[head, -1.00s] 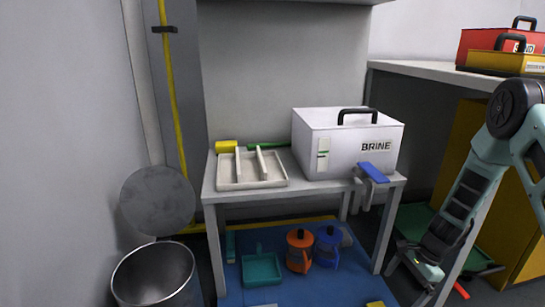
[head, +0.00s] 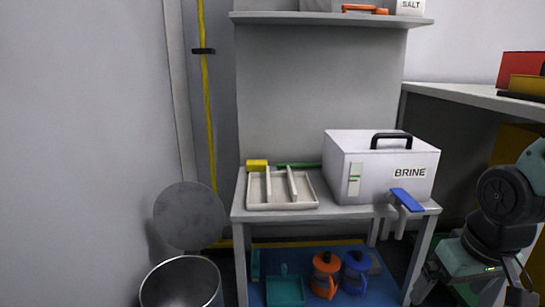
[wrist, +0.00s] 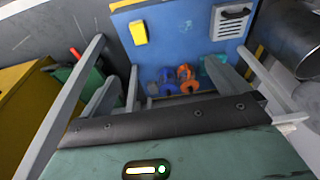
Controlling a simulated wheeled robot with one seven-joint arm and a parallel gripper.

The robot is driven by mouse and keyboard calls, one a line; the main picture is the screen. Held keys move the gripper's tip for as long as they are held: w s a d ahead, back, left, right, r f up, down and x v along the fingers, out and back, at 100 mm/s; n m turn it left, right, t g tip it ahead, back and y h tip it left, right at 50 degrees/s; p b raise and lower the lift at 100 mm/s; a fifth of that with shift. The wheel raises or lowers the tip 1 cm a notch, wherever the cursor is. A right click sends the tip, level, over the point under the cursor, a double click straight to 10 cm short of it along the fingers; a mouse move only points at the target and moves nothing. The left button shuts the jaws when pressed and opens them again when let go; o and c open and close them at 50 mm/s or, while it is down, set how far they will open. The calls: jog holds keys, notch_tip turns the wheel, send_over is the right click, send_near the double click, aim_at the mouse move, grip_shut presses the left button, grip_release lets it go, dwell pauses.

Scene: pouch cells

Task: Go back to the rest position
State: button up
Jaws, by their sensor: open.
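My gripper (wrist: 168,84) is open in the wrist view, with its grey fingers apart and nothing between them. It points down toward the floor area with the blue mat. In the head view my arm is folded at the lower right, and the gripper there is partly cut off by the bottom edge. It is to the right of the small table (head: 338,211) and apart from it.
A white BRINE box (head: 345,180) and a divided tray (head: 283,207) stand on the table. Below, an orange jug (head: 325,273) and a blue jug (head: 356,273) stand on a blue mat.

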jog(key=s+a+r+n+g+p, duration=0.1)
jog(key=s+a+r+n+p, duration=0.25)
jog(key=s+a+r, duration=0.35)
jog(key=s+a+r+n+g+p, duration=0.1)
jog(key=s+a+r+n+p, duration=0.3)
jog(key=a, duration=0.5)
notch_tip(320, 180, up, 38)
jog(key=s+p, duration=0.1)
jog(key=p, duration=3.7)
jog(key=shift+s+r+m+p, duration=0.2)
jog(key=shift+s+m+p, duration=0.05)
jog(key=shift+m+p, duration=0.1)
jog(key=shift+f, duration=0.1)
